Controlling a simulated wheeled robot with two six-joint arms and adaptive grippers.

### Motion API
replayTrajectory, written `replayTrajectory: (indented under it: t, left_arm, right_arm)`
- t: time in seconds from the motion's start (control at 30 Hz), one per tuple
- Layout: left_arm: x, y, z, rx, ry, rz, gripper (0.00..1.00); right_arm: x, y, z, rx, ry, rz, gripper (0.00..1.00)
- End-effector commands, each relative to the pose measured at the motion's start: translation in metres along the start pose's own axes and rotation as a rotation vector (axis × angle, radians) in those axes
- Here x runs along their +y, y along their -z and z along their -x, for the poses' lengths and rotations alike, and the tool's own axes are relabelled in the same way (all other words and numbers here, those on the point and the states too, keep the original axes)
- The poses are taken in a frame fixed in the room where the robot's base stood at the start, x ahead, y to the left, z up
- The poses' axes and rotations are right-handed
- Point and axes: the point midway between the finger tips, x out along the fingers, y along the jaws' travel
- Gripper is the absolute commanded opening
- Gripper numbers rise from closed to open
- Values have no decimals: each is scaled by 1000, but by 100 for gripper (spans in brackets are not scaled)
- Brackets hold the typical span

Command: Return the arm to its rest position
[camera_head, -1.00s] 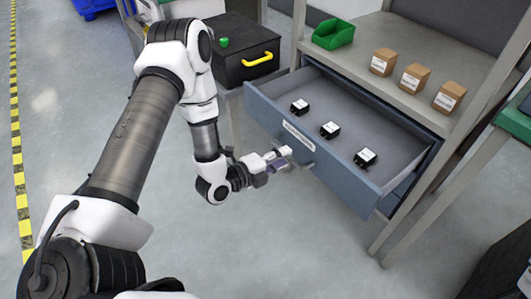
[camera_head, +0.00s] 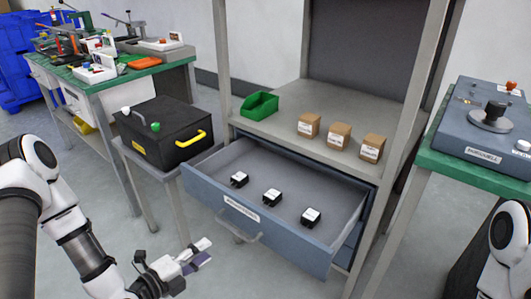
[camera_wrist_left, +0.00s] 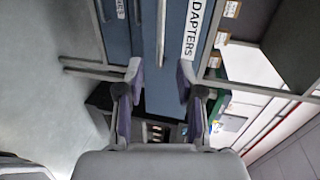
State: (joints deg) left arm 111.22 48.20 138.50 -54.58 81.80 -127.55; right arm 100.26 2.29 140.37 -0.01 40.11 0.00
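My left arm (camera_head: 85,255) reaches in from the lower left of the head view. Its gripper (camera_head: 203,252) is in front of the open drawer (camera_head: 330,247), just left of and apart from the drawer's handle (camera_head: 240,231). In the left wrist view the two fingers (camera_wrist_left: 159,78) stand apart with nothing held between them. The handle bar (camera_wrist_left: 161,30) and the label ending in "ADAPTERS" (camera_wrist_left: 192,28) lie beyond them. My right arm (camera_head: 508,245) shows only in part at the right edge, and its gripper is out of view.
Several small black adapters, one of them here (camera_head: 272,196), lie in the drawer. A green bin (camera_head: 260,105) and brown boxes (camera_head: 339,135) stand on the shelf above. A black case (camera_head: 160,140) is left of the drawer. A green-topped bench (camera_head: 470,168) is right. Floor is free in front.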

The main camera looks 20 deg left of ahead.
Motion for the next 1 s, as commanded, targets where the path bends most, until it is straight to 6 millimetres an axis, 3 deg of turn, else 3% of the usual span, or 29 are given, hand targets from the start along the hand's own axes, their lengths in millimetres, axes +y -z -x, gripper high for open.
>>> replayTrajectory:
  t: [0.13, 0.27, 0.37, 0.47, 0.57, 0.7, 0.83, 1.0]
  left_arm:
    - [6, 10, -2, 30, -21, -11, 37]
    - [22, 47, -11, 143, -91, -67, 37]
    - [58, 81, -14, 220, -260, -70, 37]
    - [107, 108, -3, 209, -531, 112, 37]
    - [148, 122, 19, 70, -783, 363, 37]
    - [186, 124, 56, -295, -1017, 744, 37]
    - [201, 116, 85, -678, -1061, 1067, 37]
    - [210, 108, 112, -1107, -977, 1417, 37]
  right_arm:
    - [0, 0, 0, 0, 0, 0, 40]
    - [0, 0, 0, 0, 0, 0, 40]
    - [0, 0, 0, 0, 0, 0, 40]
    - [0, 0, 0, 0, 0, 0, 40]
    - [0, 0, 0, 0, 0, 0, 40]
    - [0, 0, 0, 0, 0, 0, 40]
    - [0, 0, 0, 0, 0, 0, 40]
    - [0, 0, 0, 0, 0, 0, 40]
